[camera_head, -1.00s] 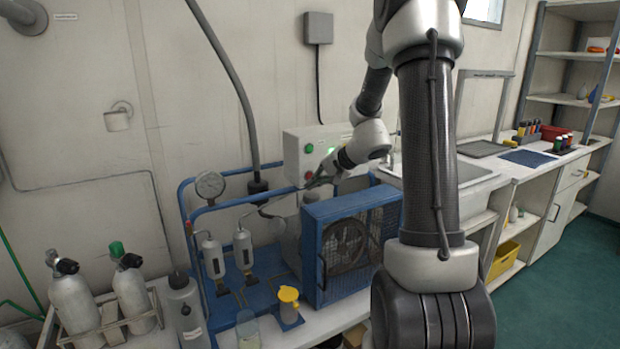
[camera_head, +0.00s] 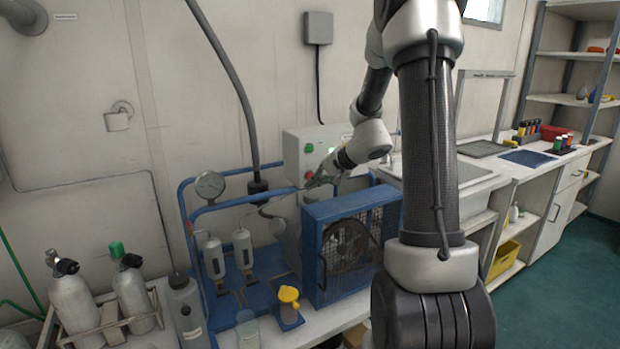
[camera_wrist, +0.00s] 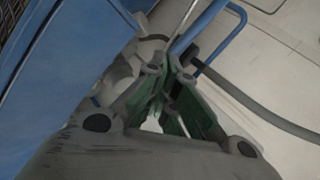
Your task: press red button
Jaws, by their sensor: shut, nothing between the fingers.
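The red button (camera_head: 309,175) is on the front of a pale control box (camera_head: 321,146) on the wall, below a green button (camera_head: 309,148). My gripper (camera_head: 311,184) is shut and empty, with its tips at or just below the red button in the head view. I cannot tell whether they touch it. In the wrist view, my gripper's fingers (camera_wrist: 172,68) come together at the tips, and the red button is not visible there.
A blue fan unit with a mesh guard (camera_head: 349,246) stands just below my gripper. Blue tubing rails (camera_head: 245,199) and a pressure gauge (camera_head: 210,185) are to the left. Diving cylinders (camera_head: 75,300) stand at the lower left.

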